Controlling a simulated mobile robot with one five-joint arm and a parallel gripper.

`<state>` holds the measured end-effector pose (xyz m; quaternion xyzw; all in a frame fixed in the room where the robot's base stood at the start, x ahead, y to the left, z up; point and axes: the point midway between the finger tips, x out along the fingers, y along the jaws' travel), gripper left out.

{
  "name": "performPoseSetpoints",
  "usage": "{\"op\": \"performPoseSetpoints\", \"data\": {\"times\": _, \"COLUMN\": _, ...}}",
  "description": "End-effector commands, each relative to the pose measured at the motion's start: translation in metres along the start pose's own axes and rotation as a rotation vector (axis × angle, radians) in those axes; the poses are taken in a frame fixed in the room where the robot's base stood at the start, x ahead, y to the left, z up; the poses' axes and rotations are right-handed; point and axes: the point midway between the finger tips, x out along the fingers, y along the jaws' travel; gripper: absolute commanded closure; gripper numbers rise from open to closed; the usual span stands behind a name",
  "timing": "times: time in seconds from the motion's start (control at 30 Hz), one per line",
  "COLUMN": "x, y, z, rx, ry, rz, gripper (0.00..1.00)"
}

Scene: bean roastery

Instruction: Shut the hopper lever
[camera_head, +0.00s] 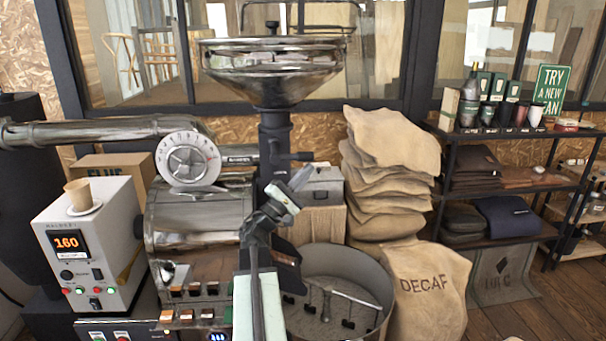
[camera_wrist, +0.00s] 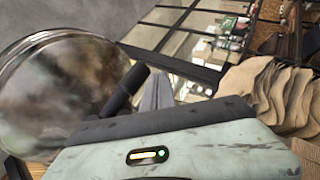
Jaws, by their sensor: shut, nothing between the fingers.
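The hopper (camera_head: 270,75) is a shiny steel funnel above the roaster drum. The hopper lever (camera_head: 295,156) is a black handle sticking out to the right from the dark neck under the funnel. My gripper (camera_head: 302,176) is shut and empty, just below and near the lever's end in the head view; I cannot tell if they touch. In the wrist view, the lever (camera_wrist: 127,90) is a dark rod slanting up beside my gripper's grey fingers (camera_wrist: 158,92), just to their left. The steel hopper (camera_wrist: 60,85) fills the left there. Part of the lever's lower end is hidden.
A round cooling tray (camera_head: 345,262) stands below, right of my arm. Stacked burlap sacks (camera_head: 390,170) and a DECAF sack (camera_head: 430,290) stand to the right. A control box (camera_head: 90,240) with a paper cup (camera_head: 78,193) is at left. A shelf (camera_head: 510,160) stands at far right.

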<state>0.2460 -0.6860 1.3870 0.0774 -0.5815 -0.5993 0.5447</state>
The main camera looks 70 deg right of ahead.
Motion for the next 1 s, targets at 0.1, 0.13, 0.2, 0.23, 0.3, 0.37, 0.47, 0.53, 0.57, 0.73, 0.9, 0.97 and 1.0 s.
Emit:
{"op": "performPoseSetpoints", "data": {"times": 0.1, "x": 0.001, "y": 0.001, "z": 0.001, "rx": 0.0, "ry": 0.0, "rz": 0.0, "gripper": 1.0}}
{"op": "performPoseSetpoints", "data": {"times": 0.13, "x": 0.001, "y": 0.001, "z": 0.001, "rx": 0.0, "ry": 0.0, "rz": 0.0, "gripper": 1.0}}
{"op": "performPoseSetpoints", "data": {"times": 0.2, "x": 0.001, "y": 0.001, "z": 0.001, "rx": 0.0, "ry": 0.001, "rz": 0.0, "gripper": 1.0}}
{"op": "performPoseSetpoints", "data": {"times": 0.23, "x": 0.001, "y": 0.001, "z": 0.001, "rx": 0.0, "ry": 0.001, "rz": 0.0, "gripper": 1.0}}
{"op": "performPoseSetpoints", "data": {"times": 0.3, "x": 0.001, "y": 0.001, "z": 0.001, "rx": 0.0, "ry": 0.001, "rz": 0.0, "gripper": 1.0}}
{"op": "performPoseSetpoints", "data": {"times": 0.37, "x": 0.001, "y": 0.001, "z": 0.001, "rx": 0.0, "ry": 0.001, "rz": 0.0, "gripper": 1.0}}
{"op": "performPoseSetpoints", "data": {"times": 0.47, "x": 0.001, "y": 0.001, "z": 0.001, "rx": 0.001, "ry": 0.001, "rz": 0.0, "gripper": 1.0}}
{"op": "performPoseSetpoints", "data": {"times": 0.53, "x": 0.001, "y": 0.001, "z": 0.001, "rx": 0.001, "ry": 0.001, "rz": 0.0, "gripper": 1.0}}
{"op": "performPoseSetpoints", "data": {"times": 0.57, "x": 0.001, "y": 0.001, "z": 0.0, "rx": 0.001, "ry": 0.001, "rz": 0.0, "gripper": 1.0}}
{"op": "performPoseSetpoints", "data": {"times": 0.73, "x": -0.003, "y": -0.005, "z": -0.004, "rx": 0.001, "ry": 0.002, "rz": 0.001, "gripper": 1.0}}
{"op": "performPoseSetpoints", "data": {"times": 0.9, "x": -0.015, "y": -0.025, "z": -0.017, "rx": 0.003, "ry": 0.004, "rz": 0.001, "gripper": 1.0}}
{"op": "performPoseSetpoints", "data": {"times": 0.97, "x": -0.021, "y": -0.034, "z": -0.024, "rx": 0.003, "ry": 0.005, "rz": 0.002, "gripper": 1.0}}
{"op": "performPoseSetpoints", "data": {"times": 1.0, "x": -0.027, "y": -0.042, "z": -0.025, "rx": 0.003, "ry": 0.005, "rz": 0.002, "gripper": 1.0}}
